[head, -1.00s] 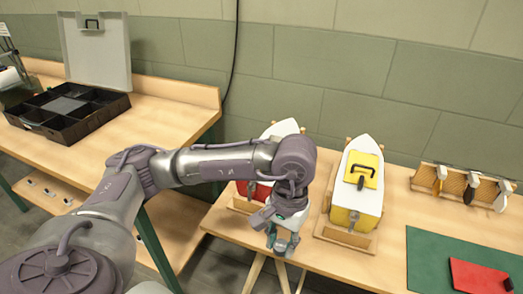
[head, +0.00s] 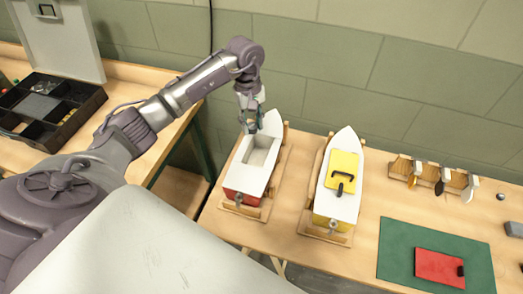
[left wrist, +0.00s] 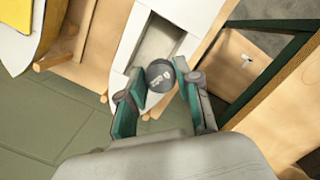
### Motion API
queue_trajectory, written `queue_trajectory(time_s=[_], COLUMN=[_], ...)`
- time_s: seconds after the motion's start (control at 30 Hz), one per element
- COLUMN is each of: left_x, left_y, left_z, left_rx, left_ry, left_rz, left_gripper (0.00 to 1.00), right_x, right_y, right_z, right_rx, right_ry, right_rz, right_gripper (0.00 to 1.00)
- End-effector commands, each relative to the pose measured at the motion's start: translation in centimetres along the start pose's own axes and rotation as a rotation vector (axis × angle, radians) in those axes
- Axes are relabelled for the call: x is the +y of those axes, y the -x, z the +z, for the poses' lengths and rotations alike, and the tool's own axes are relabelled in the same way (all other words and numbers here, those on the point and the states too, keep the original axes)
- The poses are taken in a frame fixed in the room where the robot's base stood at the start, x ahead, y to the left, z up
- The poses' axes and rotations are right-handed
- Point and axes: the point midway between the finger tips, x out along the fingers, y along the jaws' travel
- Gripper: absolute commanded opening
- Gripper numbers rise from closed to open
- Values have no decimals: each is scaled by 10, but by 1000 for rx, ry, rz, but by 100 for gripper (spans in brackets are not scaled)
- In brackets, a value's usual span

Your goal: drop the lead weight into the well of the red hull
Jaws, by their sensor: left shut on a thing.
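The red hull (head: 243,180) sits in a wooden cradle on the bench, with a white deck and an open, pale rectangular well (head: 262,150). My left gripper (head: 251,127) is over the far part of this hull, by the well's far end. In the left wrist view the left gripper (left wrist: 160,82) is shut on the lead weight (left wrist: 160,72), a dark grey round piece with a marking on top. The well (left wrist: 158,42) shows just beyond the weight, partly hidden by it. The exact height above the deck is hard to tell. My right gripper is not in view.
A yellow hull (head: 327,218) with a yellow lid stands right of the red hull. A red lid (head: 438,266) lies on a green mat (head: 397,250). A wooden rack (head: 402,168) stands at the back right. A black compartment box (head: 88,112) is on the left bench.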

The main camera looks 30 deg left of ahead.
Motion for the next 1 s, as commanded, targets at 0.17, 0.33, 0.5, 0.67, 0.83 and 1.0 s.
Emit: queue_trajectory(time_s=[0.17, 0.33, 0.5, 0.67, 0.83, 1.0], left_x=[0, 1, 1, 1, 1, 1], left_y=[-26, -41, -48, -49, -49, -49], left_z=[-2, -4, -6, -6, -6, -6], left_rx=[-2, -1, 0, 1, 1, 1], left_ry=[-1, -3, -3, -3, -4, -4], left_rz=[1, 2, 2, 3, 2, 2], left_gripper=[0, 0, 0, 0, 40, 62], right_x=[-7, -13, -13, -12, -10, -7], right_y=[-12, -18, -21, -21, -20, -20], right_z=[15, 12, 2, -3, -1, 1], right_rx=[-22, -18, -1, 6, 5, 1], right_ry=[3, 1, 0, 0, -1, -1], right_rz=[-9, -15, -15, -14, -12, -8], right_gripper=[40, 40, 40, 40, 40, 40])
